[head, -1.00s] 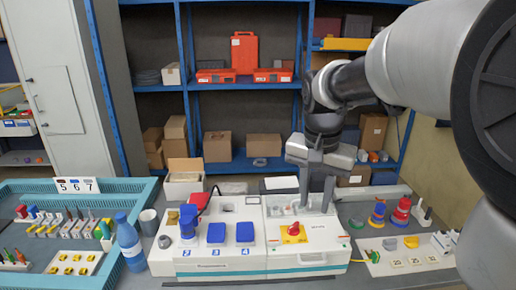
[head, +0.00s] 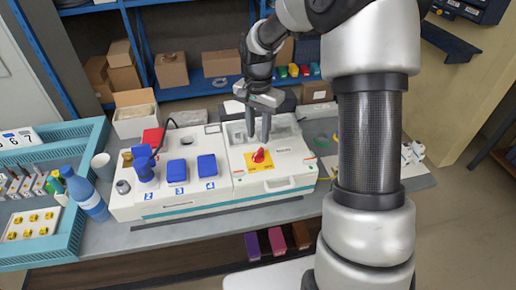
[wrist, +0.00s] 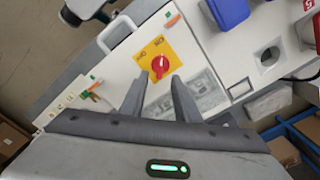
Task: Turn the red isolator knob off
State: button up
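The red isolator knob (head: 259,155) sits on a yellow plate (head: 251,165) on top of the right-hand white box (head: 285,161). In the wrist view the red knob (wrist: 160,64) lies just beyond my fingertips, on its yellow plate (wrist: 151,56) with dark lettering. My gripper (head: 258,139) points down above the box, behind the knob in the head view. In the wrist view my gripper (wrist: 156,82) is open, with a clear gap between the two fingers and nothing in it. The fingers are apart from the knob.
Blue socket covers (head: 207,166) stand on the left-hand white box (head: 130,207). A blue bottle (head: 86,195) and a teal tray (head: 70,230) stand further left. The right box has a front handle (head: 279,184) and a recessed compartment behind the knob.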

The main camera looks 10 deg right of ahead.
aim_at(258, 152)
notch_tip(258, 152, down, 8)
jog(key=shift+r, duration=0.25)
grip_shut()
